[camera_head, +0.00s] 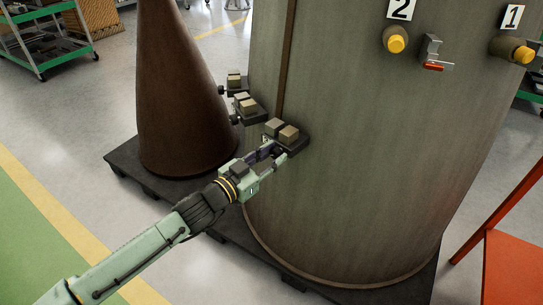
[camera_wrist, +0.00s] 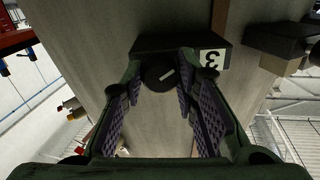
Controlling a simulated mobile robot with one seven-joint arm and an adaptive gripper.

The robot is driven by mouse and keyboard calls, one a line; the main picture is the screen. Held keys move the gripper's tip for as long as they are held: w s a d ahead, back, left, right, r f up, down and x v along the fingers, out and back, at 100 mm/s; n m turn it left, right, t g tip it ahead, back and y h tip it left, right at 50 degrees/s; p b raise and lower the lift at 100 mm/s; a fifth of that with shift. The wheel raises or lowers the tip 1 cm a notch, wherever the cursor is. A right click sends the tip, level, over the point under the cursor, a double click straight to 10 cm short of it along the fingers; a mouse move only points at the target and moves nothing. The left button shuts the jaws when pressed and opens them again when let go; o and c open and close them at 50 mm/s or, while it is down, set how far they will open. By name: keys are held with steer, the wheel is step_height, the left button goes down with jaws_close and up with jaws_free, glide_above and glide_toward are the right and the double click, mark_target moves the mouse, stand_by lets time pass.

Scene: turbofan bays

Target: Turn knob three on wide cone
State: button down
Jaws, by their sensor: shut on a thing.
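The wide cone (camera_head: 350,150) is the large grey-green body filling the right half of the head view. A dark box with two tan blocks (camera_head: 288,132) sits on its left side. My gripper (camera_head: 273,149) reaches this box from the lower left. In the wrist view its fingers (camera_wrist: 161,84) lie on either side of the knob, shut on it. The knob is hidden in the head view.
A narrow brown cone (camera_head: 172,90) stands on a dark pallet (camera_head: 125,158) at left. More block-topped boxes (camera_head: 246,104) sit behind my gripper. Yellow knobs (camera_head: 396,42) and a red-handled valve (camera_head: 433,64) are higher on the wide cone. An orange stand (camera_head: 507,262) is at right.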

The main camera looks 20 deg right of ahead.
steer(key=c, duration=1.2)
jaws_free()
steer(key=shift+c, duration=0.2)
steer(key=v, duration=1.2)
